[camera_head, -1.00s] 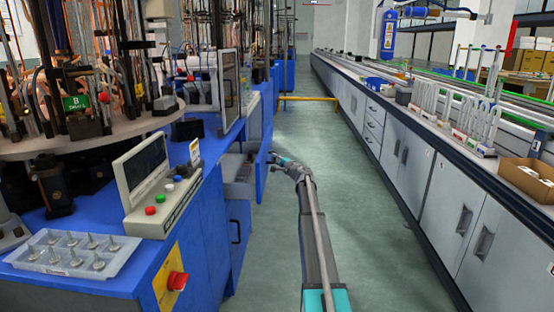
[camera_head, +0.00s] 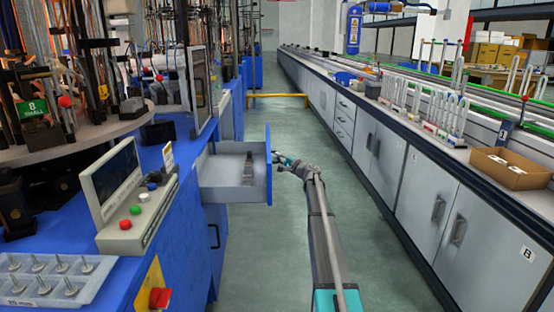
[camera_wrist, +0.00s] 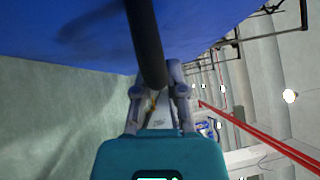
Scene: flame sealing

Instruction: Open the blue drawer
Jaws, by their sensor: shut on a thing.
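The blue drawer (camera_head: 234,177) stands pulled out from the blue machine bench, with its grey inside showing. Its blue front panel (camera_head: 269,164) faces right into the aisle. A small dark object (camera_head: 249,165) lies inside. My gripper (camera_head: 279,163) is at the outer side of the front panel. In the wrist view, the blue front panel (camera_wrist: 75,32) fills the top, and a dark bar handle (camera_wrist: 145,40) runs down between the fingers of my gripper (camera_wrist: 158,92). The fingers are shut on the handle. The head view does not show the handle clearly.
A control panel (camera_head: 140,205) and a clear tray of metal parts (camera_head: 50,280) sit on the bench at left. A long grey cabinet row (camera_head: 400,165) lines the right. The green aisle floor (camera_head: 275,260) between is clear, with a yellow rail (camera_head: 280,96) farther back.

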